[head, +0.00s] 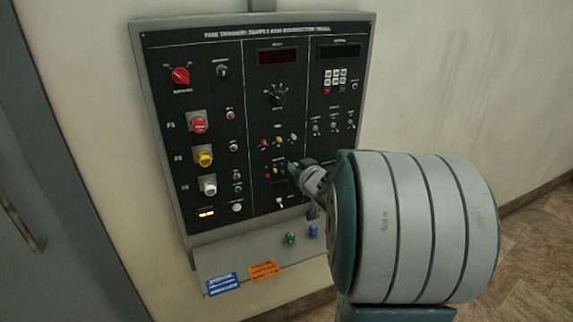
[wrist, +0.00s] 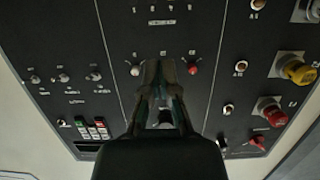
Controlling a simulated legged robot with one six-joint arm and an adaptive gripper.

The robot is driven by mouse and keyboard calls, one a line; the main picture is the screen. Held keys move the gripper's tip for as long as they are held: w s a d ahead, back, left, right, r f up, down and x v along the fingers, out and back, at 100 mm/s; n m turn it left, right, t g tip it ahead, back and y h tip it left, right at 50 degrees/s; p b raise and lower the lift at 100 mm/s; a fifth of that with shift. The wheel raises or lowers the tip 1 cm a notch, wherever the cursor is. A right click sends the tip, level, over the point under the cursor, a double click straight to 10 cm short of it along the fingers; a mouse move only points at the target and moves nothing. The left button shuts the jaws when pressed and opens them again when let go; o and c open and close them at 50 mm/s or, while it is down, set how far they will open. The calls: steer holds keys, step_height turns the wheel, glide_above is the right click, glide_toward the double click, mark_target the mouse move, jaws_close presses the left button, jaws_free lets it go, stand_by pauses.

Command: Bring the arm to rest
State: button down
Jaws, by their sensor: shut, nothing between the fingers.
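My arm (head: 415,225) reaches in from the lower right in the head view, its thick grey and teal link in front of the panel's lower right. My gripper (wrist: 160,72) shows in the wrist view with its fingers together and nothing between them. It is in front of the black control panel (head: 215,130), close to a small white knob and a small red knob. In the head view my arm's far end hides much of the gripper. I cannot tell whether the fingers touch the panel.
The panel carries a red rotary switch (head: 180,75) and red (head: 199,125), yellow (head: 205,156) and white (head: 209,186) knobs. A grey shelf (head: 215,262) below holds blue and orange labels and small green and blue parts. A grey door is at left; open floor is at right.

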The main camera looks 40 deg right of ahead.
steer(key=shift+s+r, duration=0.15)
steer(key=shift+s, duration=0.75)
steer(key=shift+r, duration=0.15)
steer(key=s+a+n+g+y, duration=0.1)
steer(key=s+a+g, duration=0.3)
steer(key=s+a, duration=0.6)
steer(key=s+a+f+n+g+y, duration=0.1)
steer(key=s+a+g, duration=0.4)
steer(key=s+a, duration=0.5)
steer(key=a+y, duration=0.1)
steer(key=a, duration=0.6)
steer(key=shift+s+n+y, duration=0.25)
steer(key=shift+n+y, duration=0.05)
